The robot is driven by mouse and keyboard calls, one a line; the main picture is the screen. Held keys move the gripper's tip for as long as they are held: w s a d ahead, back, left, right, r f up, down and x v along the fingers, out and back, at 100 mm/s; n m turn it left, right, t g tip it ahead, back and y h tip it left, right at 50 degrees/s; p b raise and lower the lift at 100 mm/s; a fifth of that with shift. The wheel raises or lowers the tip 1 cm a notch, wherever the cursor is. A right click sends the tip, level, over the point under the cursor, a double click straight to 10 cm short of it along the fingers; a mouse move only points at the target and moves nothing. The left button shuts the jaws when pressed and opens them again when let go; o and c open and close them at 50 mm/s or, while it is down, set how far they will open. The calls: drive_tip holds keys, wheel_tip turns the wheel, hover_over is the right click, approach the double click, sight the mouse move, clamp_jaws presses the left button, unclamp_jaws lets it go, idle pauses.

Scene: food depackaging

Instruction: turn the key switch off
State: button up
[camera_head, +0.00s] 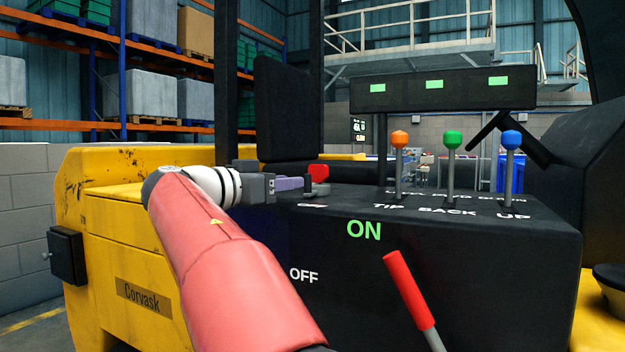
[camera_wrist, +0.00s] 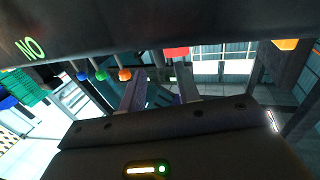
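The console front carries a green ON label (camera_head: 364,231) and a white OFF label (camera_head: 303,275). No key is clearly visible by these labels; my arm covers part of the console front. A red-handled lever (camera_head: 408,290) leans on the right of the labels. A small red knob (camera_head: 318,173) shows at the console's top left. My gripper (camera_head: 312,185) is beside it, at the console's upper left edge. In the wrist view, my gripper's fingers (camera_wrist: 160,82) are apart with nothing seen between them. A red part (camera_wrist: 176,52) shows just beyond the fingertips there; contact cannot be told.
Orange (camera_head: 400,140), green (camera_head: 452,140) and blue (camera_head: 512,140) knobbed levers stand on the console right of my gripper. A dark panel (camera_head: 445,90) with green lights is above them. A yellow machine body (camera_head: 115,215) is at left. A dark post (camera_head: 227,80) rises behind my wrist.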

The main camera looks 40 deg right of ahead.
sight(308, 192)
drive_tip(key=d, duration=0.6)
drive_tip(key=shift+w+d+p, duration=0.15)
drive_tip(key=shift+d+p, duration=0.1)
drive_tip(key=shift+p, duration=0.1)
clamp_jaws()
